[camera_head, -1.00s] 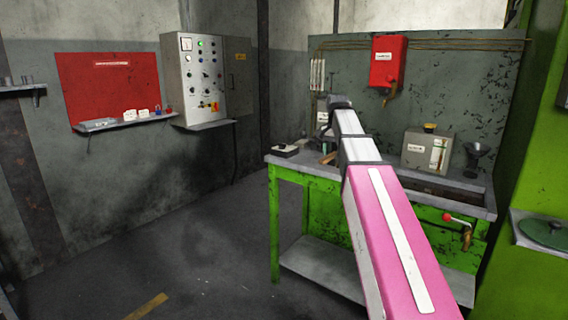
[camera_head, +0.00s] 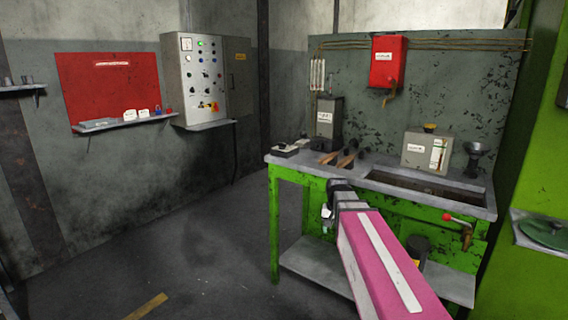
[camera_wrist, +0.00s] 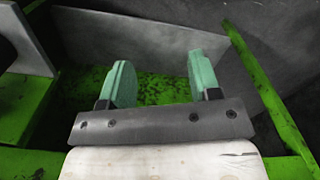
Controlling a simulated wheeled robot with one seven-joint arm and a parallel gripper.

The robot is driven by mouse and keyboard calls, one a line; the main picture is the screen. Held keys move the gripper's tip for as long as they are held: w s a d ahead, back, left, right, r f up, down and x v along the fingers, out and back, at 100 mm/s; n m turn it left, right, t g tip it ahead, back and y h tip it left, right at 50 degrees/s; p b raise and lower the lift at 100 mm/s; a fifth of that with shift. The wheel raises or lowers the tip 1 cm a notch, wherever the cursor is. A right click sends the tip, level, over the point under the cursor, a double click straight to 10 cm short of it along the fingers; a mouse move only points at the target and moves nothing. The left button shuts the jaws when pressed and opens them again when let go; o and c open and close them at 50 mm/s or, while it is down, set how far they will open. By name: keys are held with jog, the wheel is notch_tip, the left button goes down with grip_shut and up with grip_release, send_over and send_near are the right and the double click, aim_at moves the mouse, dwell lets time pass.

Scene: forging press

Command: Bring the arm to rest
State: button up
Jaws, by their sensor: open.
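My arm reaches out from the lower right of the head view, a pink link with a white stripe. Its end hangs low in front of the green workbench (camera_head: 290,168), below the level of the bench top. In the wrist view my gripper (camera_wrist: 158,82) shows two pale green fingers standing wide apart, with nothing between them. Behind the fingers are a green, black-speckled surface (camera_wrist: 160,88) and a grey panel (camera_wrist: 130,42).
A red-handled tap (camera_head: 462,224) sticks out at the front right. The floor (camera_head: 200,260) left of the bench is clear.

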jog(key=s+f+n, duration=0.2)
jog(key=s+f, duration=0.9)
jog(key=f, duration=0.3)
jog(key=shift+s+n, duration=0.4)
